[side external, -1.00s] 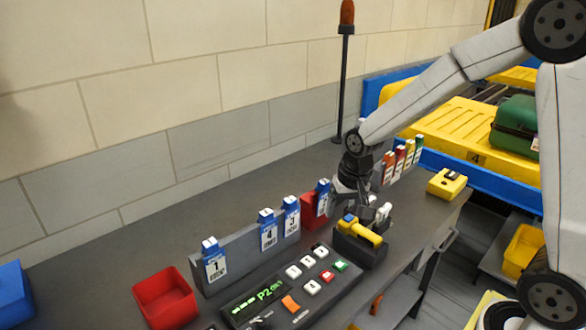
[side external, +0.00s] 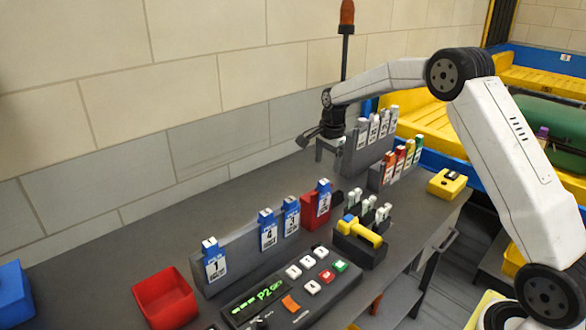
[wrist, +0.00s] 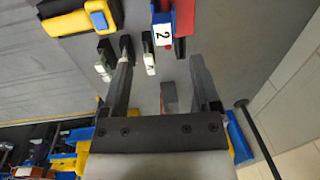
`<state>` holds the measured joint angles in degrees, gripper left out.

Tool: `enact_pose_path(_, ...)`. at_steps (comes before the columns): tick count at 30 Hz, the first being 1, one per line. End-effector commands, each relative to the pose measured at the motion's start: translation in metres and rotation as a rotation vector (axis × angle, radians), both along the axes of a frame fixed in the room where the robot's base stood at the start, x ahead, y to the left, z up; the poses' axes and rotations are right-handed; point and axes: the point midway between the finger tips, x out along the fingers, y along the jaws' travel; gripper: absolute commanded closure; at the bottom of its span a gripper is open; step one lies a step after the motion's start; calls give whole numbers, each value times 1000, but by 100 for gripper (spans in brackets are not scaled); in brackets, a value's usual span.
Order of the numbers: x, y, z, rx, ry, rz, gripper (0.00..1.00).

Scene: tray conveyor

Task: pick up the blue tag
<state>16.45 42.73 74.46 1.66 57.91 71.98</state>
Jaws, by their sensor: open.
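Several blue tags with white number labels stand upright in view. A blue tag numbered 2 (side external: 323,198) stands in a small red holder (side external: 309,216); this tag also shows at the top of the wrist view (wrist: 163,36). Blue tags numbered 1 (side external: 213,262), 4 (side external: 268,230) and 3 (side external: 291,217) stand in a grey rack (side external: 240,258) to its left. My gripper (side external: 318,151) is open and empty, raised above the bench behind the red holder. In the wrist view my gripper's fingers (wrist: 161,54) are apart with no tag between them.
A black block with a yellow-handled tool (side external: 358,232) and dark clips (side external: 375,212) stand right of the red holder. Racks of white tags (side external: 375,130) and coloured tags (side external: 402,160) stand farther back. A keypad (side external: 290,290) and red bin (side external: 167,298) are in front.

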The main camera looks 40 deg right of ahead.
Motion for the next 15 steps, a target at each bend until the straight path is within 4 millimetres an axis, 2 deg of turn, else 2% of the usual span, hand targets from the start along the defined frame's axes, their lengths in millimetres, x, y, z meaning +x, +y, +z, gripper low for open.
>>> enact_pose_path(8, 2, -2, -3, 2, 3, -17, 21)
enact_pose_path(15, 3, -2, -21, 2, 3, -15, 21)
